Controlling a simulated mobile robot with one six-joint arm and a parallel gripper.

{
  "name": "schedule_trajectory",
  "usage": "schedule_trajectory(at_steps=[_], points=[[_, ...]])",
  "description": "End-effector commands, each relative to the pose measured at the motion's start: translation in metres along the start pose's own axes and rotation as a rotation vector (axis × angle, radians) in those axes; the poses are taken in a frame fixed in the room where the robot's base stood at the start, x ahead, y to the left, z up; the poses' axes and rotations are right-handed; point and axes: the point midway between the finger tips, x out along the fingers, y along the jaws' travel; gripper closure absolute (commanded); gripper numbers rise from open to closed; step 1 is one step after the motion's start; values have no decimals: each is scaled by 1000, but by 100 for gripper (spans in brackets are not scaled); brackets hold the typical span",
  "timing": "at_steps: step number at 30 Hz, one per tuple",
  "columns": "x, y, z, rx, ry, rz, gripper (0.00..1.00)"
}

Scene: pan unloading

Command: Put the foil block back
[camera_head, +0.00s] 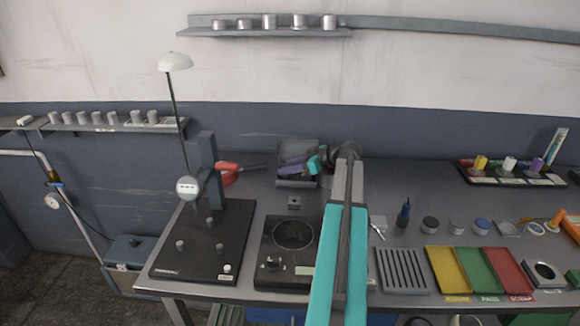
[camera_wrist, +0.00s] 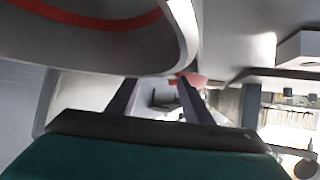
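My gripper (camera_head: 284,166) reaches left over a grey open bin (camera_head: 296,184) at the back of the bench. Its two purple fingers also show in the wrist view (camera_wrist: 158,95), apart, with a gap between them and nothing visibly held. I cannot pick out a foil block for certain in either view. A small dark square piece with a round mark (camera_head: 294,203) lies on the bench in front of the bin. A dial gauge stand (camera_head: 209,180) on a black base stands to the left. The inside of the bin is partly hidden by my gripper.
A black hotplate-like unit (camera_head: 285,245) sits in front of the bin. A slotted grey rack (camera_head: 402,271) and yellow, green and red trays (camera_head: 479,270) lie to the right. A red part (camera_head: 228,170) is beside the gauge stand. A large curved grey surface (camera_wrist: 90,40) fills the wrist view's upper left.

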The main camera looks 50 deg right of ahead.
Motion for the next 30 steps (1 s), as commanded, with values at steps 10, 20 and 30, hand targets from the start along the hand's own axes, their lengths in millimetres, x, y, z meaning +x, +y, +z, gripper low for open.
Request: schedule_trajectory(at_steps=[10, 20, 30], points=[[2, -2, 2, 7, -3, -5, 54], [-5, -1, -10, 5, -2, -3, 54], [-52, 0, -7, 3, 0, 0, 54]])
